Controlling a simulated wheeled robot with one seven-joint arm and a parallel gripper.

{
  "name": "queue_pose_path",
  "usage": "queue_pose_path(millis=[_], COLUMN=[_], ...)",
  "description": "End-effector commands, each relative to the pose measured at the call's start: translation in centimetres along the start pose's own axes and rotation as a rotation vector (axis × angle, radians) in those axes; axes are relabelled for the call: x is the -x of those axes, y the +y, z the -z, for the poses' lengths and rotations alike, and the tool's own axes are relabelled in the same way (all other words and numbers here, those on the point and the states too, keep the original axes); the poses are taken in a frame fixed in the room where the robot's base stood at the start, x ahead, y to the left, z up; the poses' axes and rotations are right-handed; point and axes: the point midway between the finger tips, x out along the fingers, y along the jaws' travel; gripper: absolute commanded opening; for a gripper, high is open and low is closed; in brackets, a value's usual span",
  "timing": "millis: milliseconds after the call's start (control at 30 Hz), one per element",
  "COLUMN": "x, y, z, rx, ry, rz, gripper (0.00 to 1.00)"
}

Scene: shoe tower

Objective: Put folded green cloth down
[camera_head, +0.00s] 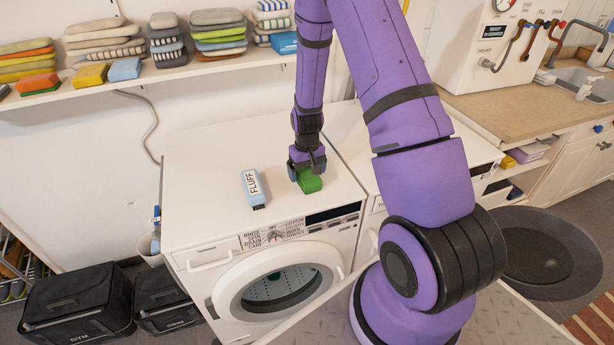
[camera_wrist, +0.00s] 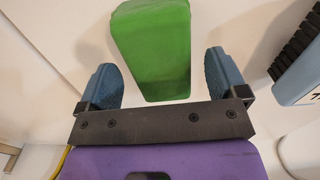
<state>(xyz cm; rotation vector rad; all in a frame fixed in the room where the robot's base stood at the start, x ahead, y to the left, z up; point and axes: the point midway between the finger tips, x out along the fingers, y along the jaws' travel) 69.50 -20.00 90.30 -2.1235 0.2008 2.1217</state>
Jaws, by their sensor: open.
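The folded green cloth (camera_head: 309,181) rests on the white top of the left washing machine (camera_head: 210,160), near its right side. My gripper (camera_head: 306,168) is just above and behind it, pointing down. In the wrist view the green cloth (camera_wrist: 155,50) lies ahead of the gap between my two blue fingertips (camera_wrist: 164,78). The fingers are spread, with a gap on each side of the cloth, and do not touch it.
A blue brush labelled FLUFF (camera_head: 253,188) lies left of the cloth; its dark bristles show in the wrist view (camera_wrist: 294,50). A wall shelf (camera_head: 150,74) with several folded cloth stacks is behind. The machine's top is otherwise mostly clear. Its round door (camera_head: 232,292) is at the front.

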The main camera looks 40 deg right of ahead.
Motion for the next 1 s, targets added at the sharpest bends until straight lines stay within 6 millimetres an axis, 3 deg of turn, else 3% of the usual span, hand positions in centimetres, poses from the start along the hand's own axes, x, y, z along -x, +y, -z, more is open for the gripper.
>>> queue_pose_path(millis=[300,667,767,1000], x=[5.7,9.1,11.3,20.0], y=[-0.6,-0.8,-1.4,-3.7], z=[0.1,0.0,-0.2,-2.7], rx=[0.002,0.003,0.011,0.042], ry=[0.003,0.007,0.029,0.107], rz=[-0.001,0.001,0.004,0.016], gripper=[0.91,0.91,0.91,0.91])
